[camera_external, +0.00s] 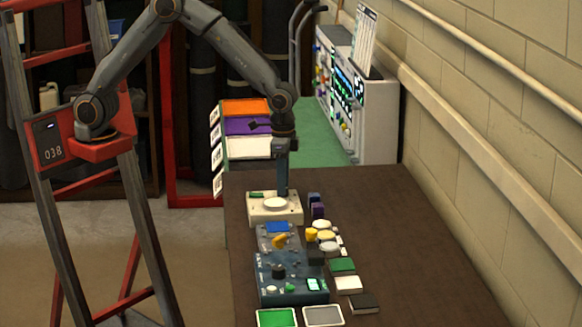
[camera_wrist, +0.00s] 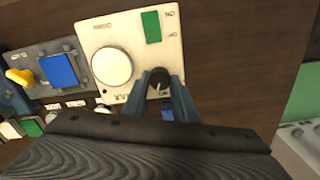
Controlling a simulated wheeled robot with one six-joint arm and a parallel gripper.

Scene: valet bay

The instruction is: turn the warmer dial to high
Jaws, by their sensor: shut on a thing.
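The warmer looks to be the cream box (camera_wrist: 122,32) with a round white disc (camera_wrist: 111,67), a green switch (camera_wrist: 151,27) and a small black dial (camera_wrist: 159,76) with a pale mark. The same cream box (camera_external: 259,213) stands on the brown table in the external view. My gripper (camera_wrist: 170,84) points down at the box, its two blue-grey fingers on either side of the dial and shut on it. In the external view my gripper (camera_external: 283,191) reaches the back right of the box and hides the dial. The lettering around the dial is too small to read.
A grey-blue panel with a blue button (camera_external: 277,227) and a yellow lever (camera_external: 280,241) adjoins the box in front. Several small pads and round pieces (camera_external: 322,225) lie right of it. Dark purple blocks (camera_external: 316,207) stand close right of my gripper. The table's right side is clear.

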